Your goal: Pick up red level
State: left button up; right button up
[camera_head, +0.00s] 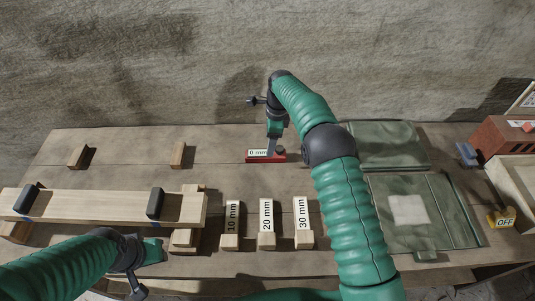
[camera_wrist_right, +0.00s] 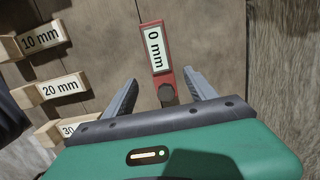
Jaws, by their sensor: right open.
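The red level (camera_head: 280,157) lies on the table near its back middle, with a white "0 mm" label on it. In the right wrist view the red level (camera_wrist_right: 143,40) points away from me. A dark round knob (camera_wrist_right: 167,95) on its near end sits between the spread fingers. My right gripper (camera_wrist_right: 161,78) is open around this end, with a gap visible on each side of the knob. In the head view my right gripper (camera_head: 276,145) points down at the level. My left gripper (camera_head: 152,251) is at the lower left, its fingers not discernible.
Wooden blocks labelled 10 mm (camera_head: 231,228), 20 mm (camera_head: 267,226) and 30 mm (camera_head: 303,224) stand in front of the level. A long timber (camera_head: 100,206) with black clamps lies left. A wall rises behind.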

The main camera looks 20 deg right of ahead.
aim_at(265, 152)
jog(key=shift+w+a+f, duration=0.1)
jog(key=shift+a+f, duration=0.15)
jog(key=shift+f, duration=0.3)
jog(key=shift+w+a+f, duration=0.1)
jog(key=shift+a+f, duration=0.15)
jog(key=shift+f, duration=0.3)
jog(key=f, duration=0.1)
jog(key=f+p, duration=0.1)
jog(key=f, duration=0.2)
jog(key=shift+w+a+f, duration=0.2)
jog(key=shift+a+f, duration=0.1)
jog(key=shift+a, duration=0.1)
jog(key=shift+w+d+f, duration=0.1)
jog(key=shift+d+f, duration=0.15)
jog(key=c, duration=0.3)
jog(key=shift+a+r, duration=0.15)
jog(key=shift+a, duration=0.1)
jog(key=c, duration=1)
jog(key=shift+d, duration=0.1)
grip_shut()
